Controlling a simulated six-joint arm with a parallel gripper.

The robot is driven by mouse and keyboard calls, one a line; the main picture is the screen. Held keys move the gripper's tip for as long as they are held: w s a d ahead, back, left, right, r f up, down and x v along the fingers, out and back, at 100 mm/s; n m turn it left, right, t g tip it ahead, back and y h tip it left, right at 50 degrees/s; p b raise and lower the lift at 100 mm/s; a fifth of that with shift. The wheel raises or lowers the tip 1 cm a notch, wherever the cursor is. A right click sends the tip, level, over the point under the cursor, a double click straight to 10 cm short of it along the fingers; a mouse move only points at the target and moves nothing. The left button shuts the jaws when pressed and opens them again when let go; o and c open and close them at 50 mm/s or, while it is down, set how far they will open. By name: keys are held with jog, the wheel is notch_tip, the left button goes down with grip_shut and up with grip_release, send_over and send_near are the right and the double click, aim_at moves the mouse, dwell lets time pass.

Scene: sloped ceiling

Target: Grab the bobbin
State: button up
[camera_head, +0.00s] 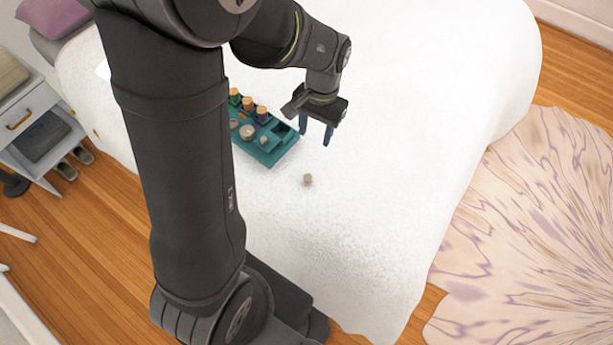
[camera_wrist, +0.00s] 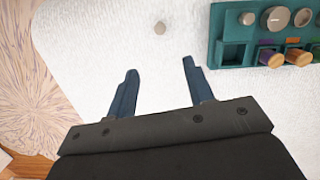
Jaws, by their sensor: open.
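A small grey-beige round piece, which looks like the bobbin (camera_head: 307,180), lies alone on the white bed. It also shows near the top of the wrist view (camera_wrist: 159,27), beyond my fingertips. It is too small to make out its details. My gripper (camera_head: 315,131) is open and empty above the bed, pointing down, with its two blue fingers apart. The wrist view shows the gap between the fingers (camera_wrist: 160,68) with only bed cover in it. The fingers do not touch the piece.
A teal tray (camera_head: 284,146) lies beside my gripper, with several orange-topped spools (camera_head: 262,110) and grey round pieces (camera_head: 247,131) in its compartments. My arm hides part of it. The bed (camera_head: 420,130) is clear to the right. A patterned rug (camera_head: 540,220) lies on the floor.

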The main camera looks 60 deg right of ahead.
jog(key=a+h, duration=0.2)
jog(key=a, duration=0.1)
send_over(308, 177)
jog(key=shift+n, duration=0.3)
jog(key=f, duration=1.1)
jog(key=shift+w+a, duration=0.1)
jog(key=shift+a, duration=0.1)
jog(key=shift+d+f, duration=0.2)
jog(key=shift+f, duration=2.7)
grip_shut()
